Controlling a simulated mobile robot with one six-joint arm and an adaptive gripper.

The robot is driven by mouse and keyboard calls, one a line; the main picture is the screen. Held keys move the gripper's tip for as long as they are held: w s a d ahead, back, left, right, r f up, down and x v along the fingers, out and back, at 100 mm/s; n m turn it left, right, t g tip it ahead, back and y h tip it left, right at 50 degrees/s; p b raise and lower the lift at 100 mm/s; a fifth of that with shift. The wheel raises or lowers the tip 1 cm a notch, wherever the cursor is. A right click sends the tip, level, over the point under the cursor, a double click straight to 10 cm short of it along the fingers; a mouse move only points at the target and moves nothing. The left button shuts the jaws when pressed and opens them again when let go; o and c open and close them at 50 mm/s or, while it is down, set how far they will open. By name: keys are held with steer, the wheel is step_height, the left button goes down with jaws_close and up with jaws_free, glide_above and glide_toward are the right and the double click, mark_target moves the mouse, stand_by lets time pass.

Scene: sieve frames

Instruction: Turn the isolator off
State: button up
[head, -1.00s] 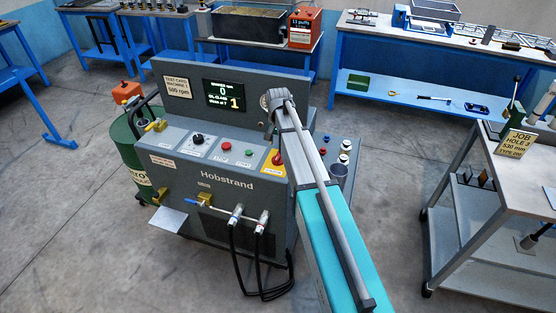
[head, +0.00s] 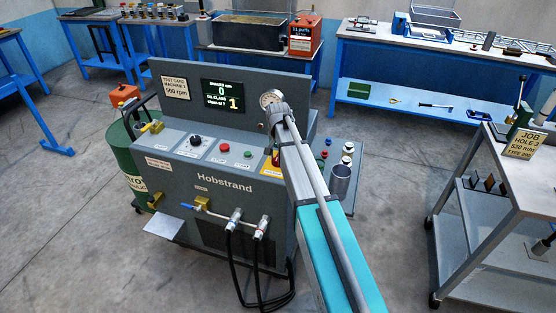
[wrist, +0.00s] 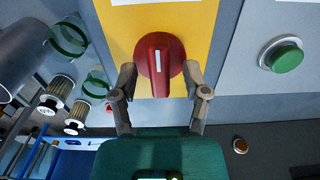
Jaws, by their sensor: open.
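The isolator is a red rotary knob (wrist: 161,62) with a white line mark on a yellow plate (wrist: 199,25), seen in the wrist view. The white line runs nearly straight up and down in that picture. My gripper (wrist: 160,80) is open, with one finger on each side of the knob's lower part. The fingers lie very close to the knob; I cannot tell whether they touch it. In the head view the yellow plate (head: 270,170) shows on the Hobstrand machine's sloping panel, and my arm partly hides the knob there.
A green button (wrist: 287,55) sits right of the plate in the wrist view. Filter-like cylinders (wrist: 57,92) and green rings (wrist: 68,37) are at left. The machine's display (head: 222,95) reads 0 and 1. A trolley (head: 500,180) is at right.

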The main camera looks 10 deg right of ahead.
steer(key=shift+f, duration=0.1)
stand_by(0.3)
jaws_close()
steer(key=shift+n, duration=0.5)
steer(key=n, duration=0.3)
steer(key=shift+n, duration=0.3)
steer(key=n, duration=1.3)
steer(key=shift+n, duration=0.3)
